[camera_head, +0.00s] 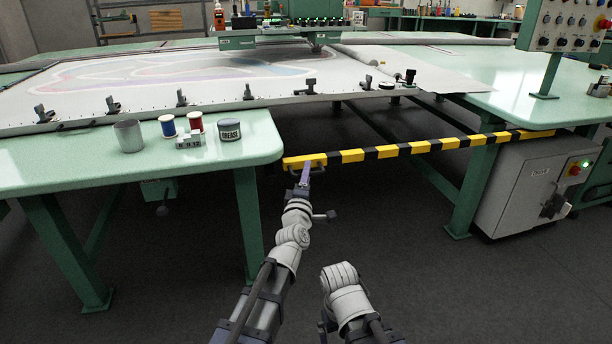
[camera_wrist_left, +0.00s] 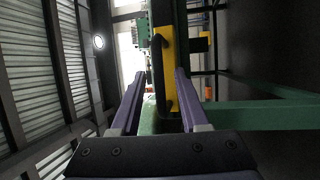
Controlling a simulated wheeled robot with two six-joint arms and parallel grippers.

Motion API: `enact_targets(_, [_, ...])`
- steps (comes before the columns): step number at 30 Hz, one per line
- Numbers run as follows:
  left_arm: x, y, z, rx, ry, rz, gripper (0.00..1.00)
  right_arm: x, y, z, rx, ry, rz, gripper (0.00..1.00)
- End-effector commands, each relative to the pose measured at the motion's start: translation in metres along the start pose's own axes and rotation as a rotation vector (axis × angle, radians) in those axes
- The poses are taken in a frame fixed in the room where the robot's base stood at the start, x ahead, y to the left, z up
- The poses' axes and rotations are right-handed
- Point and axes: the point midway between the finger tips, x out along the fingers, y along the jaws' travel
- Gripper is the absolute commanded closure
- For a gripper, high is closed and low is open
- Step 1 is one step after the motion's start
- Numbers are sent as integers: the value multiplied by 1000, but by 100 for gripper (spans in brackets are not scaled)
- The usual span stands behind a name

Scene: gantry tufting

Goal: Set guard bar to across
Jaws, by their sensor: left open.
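The guard bar (camera_head: 400,149) is striped yellow and black. In the head view it lies across the gap between the left green table and the right one, its right end near the grey control box. My left gripper (camera_head: 305,172) is at the bar's left end, by the left table's corner. In the left wrist view, its two purple fingers (camera_wrist_left: 157,95) are open, with the bar's black handle (camera_wrist_left: 160,70) and yellow face (camera_wrist_left: 169,60) showing between and beyond them. I cannot tell whether the fingers touch the handle. Of my right arm only links show; its gripper is out of sight.
The left green table (camera_head: 60,165) holds a metal cup (camera_head: 129,136), thread spools (camera_head: 168,126) and a grease tin (camera_head: 229,131) near its corner. A grey control box (camera_head: 530,185) stands under the right table (camera_head: 470,100). The floor before the bar is clear.

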Motion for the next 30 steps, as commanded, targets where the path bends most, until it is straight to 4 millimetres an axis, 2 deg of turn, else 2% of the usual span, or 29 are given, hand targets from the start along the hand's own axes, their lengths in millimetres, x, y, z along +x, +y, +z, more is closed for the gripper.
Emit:
enact_targets(5, [-13,0,0,0,-1,0,55,3,0,0,0,0,0,0])
enact_targets(15, [-67,-1,-1,0,0,0,55,12,-1,-1,1,0,0,0])
enact_targets(18, [-77,-1,-1,-1,0,0,55,13,-1,-1,1,0,0,0])
enact_targets(30, [-78,-4,1,21,-14,-15,55,13,-1,-1,2,0,0,0])
